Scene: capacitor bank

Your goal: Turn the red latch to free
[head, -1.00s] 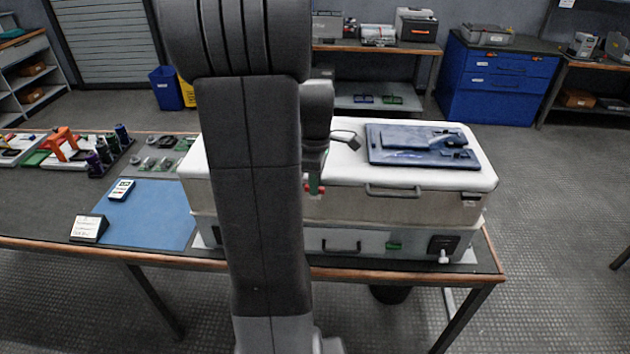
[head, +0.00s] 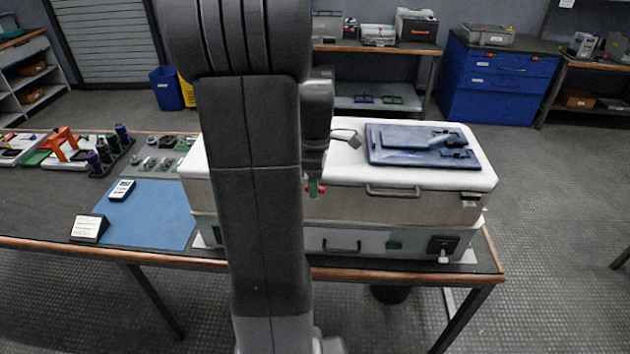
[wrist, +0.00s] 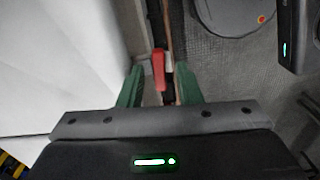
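The red latch (wrist: 158,72) shows in the wrist view as a short red lever at the front edge of the white-topped case (wrist: 70,75). My gripper (wrist: 160,76) has two green fingers, spread apart, one on each side of the latch. A gap shows between the latch and each finger. My arm hides much of the case's left part there.
A blue plate (head: 400,155) and a padlock-like grey piece (head: 345,137) lie on the case lid. A handle (head: 392,190) sticks out of the case front, right of the latch. A blue mat (head: 150,215) lies on the bench at left. The floor in front is clear.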

